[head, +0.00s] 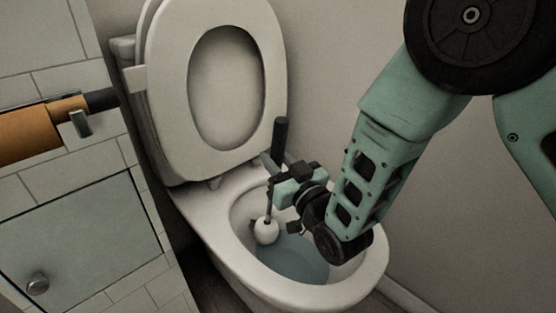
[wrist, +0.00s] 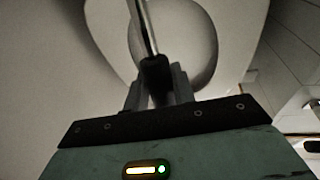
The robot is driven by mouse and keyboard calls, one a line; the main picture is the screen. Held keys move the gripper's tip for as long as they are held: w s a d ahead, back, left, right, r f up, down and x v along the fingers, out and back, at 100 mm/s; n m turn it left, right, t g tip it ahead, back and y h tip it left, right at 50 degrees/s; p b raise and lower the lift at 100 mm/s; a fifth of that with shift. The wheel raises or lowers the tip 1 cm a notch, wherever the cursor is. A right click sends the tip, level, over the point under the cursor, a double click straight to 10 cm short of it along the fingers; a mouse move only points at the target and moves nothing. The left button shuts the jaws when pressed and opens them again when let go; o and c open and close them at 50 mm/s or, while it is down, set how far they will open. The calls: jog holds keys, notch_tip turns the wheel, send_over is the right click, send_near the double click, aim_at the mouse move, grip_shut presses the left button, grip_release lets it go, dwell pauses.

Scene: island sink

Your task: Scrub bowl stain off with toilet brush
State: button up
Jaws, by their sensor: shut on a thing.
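The toilet (head: 205,205) stands in the middle of the head view with its seat (head: 164,100) and lid raised. Its bowl (head: 320,285) is open and holds bluish water (head: 295,262). My gripper (head: 275,178) is over the bowl, shut on the toilet brush. The brush's dark handle (head: 281,135) points up, and its round white head (head: 266,231) hangs inside the bowl near the left inner wall. In the wrist view the brush shaft (wrist: 147,25) rises between my gripper's fingers (wrist: 158,88). I cannot make out the stain; my gripper and arm cover part of the bowl.
A tiled cabinet with a grey-blue door (head: 85,235) and round knob (head: 38,284) stands at the left. An orange roll-like object (head: 40,128) on a holder juts out above it. A plain wall (head: 335,60) is behind and to the right of the toilet.

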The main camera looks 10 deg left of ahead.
jog(key=shift+w+a+f, duration=0.2)
jog(key=shift+a+f, duration=0.05)
jog(key=shift+a, duration=0.05)
jog(key=shift+w+d, duration=0.1)
